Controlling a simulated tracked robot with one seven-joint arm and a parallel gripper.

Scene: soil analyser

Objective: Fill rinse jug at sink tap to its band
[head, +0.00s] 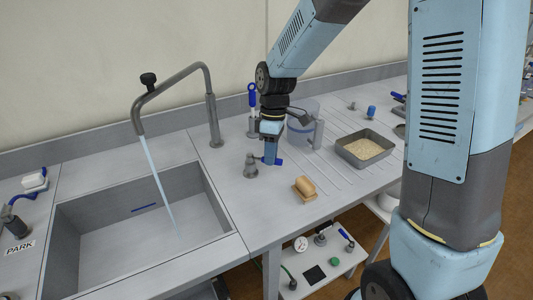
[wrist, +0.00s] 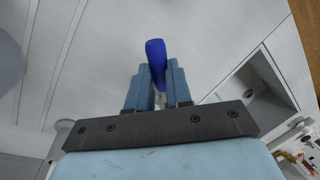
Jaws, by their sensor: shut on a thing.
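The sink (head: 70,222) is at the left in the head view. Its grey bent tap (head: 175,78) runs a stream of water (head: 156,180) into the basin. A clear jug (head: 307,108) with a grey handle (head: 318,134) stands on the counter behind my gripper, partly hidden by it. I cannot make out its water level. My gripper (head: 271,156) is low over the counter, right of the sink. In the wrist view, my gripper (wrist: 158,80) is shut on a blue lever (wrist: 155,50). The lever appears to belong to a small grey valve (head: 250,168).
A metal tray of pale grains (head: 364,150) and a small wooden block-like item (head: 305,188) sit on the ribbed counter. A blue-handled tool (head: 252,96) stands behind my gripper. A PARK label (head: 18,247) is left of the sink. A low shelf with a gauge (head: 301,244) is below.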

